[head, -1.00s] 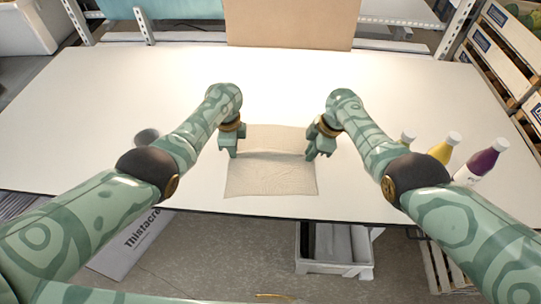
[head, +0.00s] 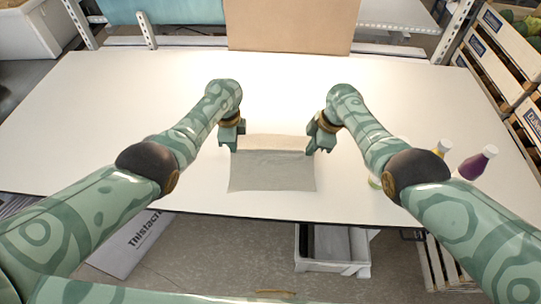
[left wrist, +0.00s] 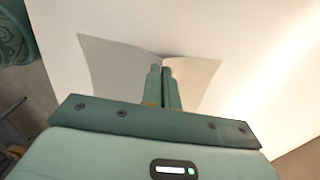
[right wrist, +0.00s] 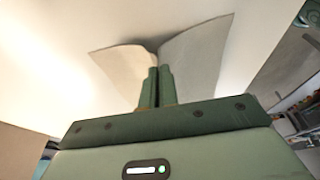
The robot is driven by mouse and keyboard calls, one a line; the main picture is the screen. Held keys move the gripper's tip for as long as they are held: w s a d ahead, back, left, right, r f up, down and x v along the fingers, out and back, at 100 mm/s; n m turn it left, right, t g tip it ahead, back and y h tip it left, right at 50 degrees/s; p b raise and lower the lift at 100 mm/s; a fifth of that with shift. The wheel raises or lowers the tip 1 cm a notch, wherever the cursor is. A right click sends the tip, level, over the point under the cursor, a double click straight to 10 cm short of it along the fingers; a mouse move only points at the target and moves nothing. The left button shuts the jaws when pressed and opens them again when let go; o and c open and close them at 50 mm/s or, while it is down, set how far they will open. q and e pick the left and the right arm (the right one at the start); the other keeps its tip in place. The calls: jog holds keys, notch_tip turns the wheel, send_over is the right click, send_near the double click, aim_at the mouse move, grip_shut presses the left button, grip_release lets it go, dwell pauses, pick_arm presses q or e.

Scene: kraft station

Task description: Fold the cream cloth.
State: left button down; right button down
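The cream cloth (head: 272,172) is on the white table in front of me. A raised crease runs across it between my grippers; the near part looks greyer and shaded, and a paler strip lies beyond it. My left gripper (head: 230,148) is at the crease's left end, its fingers shut on the cloth in the left wrist view (left wrist: 163,72). My right gripper (head: 318,149) is at the right end, its fingers together on the cloth in the right wrist view (right wrist: 158,72). The fingertips hide the pinched spots.
A cardboard panel (head: 290,25) stands at the back. Crates (head: 500,50) are at the right. The table beyond the cloth is clear.

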pick_arm(q)
jog(key=shift+r, duration=0.35)
pick_arm(e)
jog(key=shift+r, duration=0.35)
